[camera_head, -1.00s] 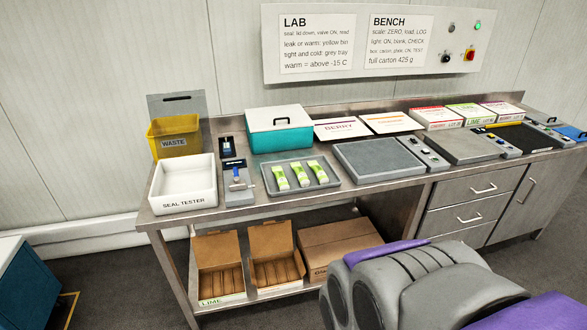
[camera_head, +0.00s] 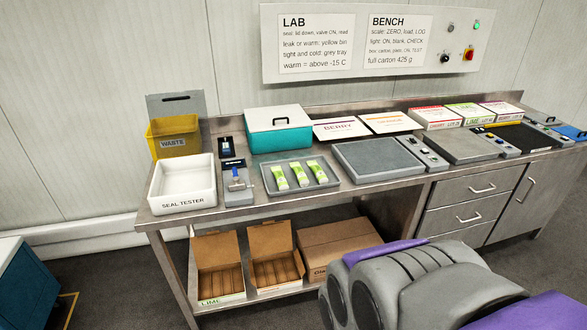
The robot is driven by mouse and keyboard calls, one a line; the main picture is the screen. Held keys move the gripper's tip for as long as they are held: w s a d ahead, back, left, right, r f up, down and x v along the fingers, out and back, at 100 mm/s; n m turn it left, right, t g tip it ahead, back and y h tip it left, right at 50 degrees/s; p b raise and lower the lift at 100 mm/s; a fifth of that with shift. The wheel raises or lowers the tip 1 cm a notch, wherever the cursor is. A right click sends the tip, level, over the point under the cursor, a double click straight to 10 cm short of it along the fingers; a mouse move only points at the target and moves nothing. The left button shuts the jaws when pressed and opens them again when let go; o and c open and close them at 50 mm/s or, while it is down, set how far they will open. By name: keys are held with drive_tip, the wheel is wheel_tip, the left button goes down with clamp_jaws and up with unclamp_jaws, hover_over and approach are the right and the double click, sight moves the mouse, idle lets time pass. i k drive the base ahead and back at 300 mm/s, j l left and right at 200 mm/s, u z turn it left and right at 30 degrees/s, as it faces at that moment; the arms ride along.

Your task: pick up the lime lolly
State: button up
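Several lollies in white and green wrappers lie side by side in a grey tray (camera_head: 333,182) on the steel bench. They are a left lolly (camera_head: 279,177), a middle lolly (camera_head: 299,173) and a right lolly (camera_head: 317,171). Their green ends look lime coloured, but any print is too small to read. My grey and purple arm links fill the lower right. My gripper is not in view.
Cartons (camera_head: 219,278) stand on the lower shelf. Open floor lies at the front left.

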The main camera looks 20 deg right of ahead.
sight(277, 171)
drive_tip(key=i+j, duration=0.4)
drive_tip(key=i+j+z, duration=0.15)
drive_tip(key=z, duration=0.2)
drive_tip(key=i+j+z, duration=0.2)
drive_tip(key=z, duration=0.15)
drive_tip(key=i+j+z, duration=0.15)
drive_tip(key=z, duration=0.8)
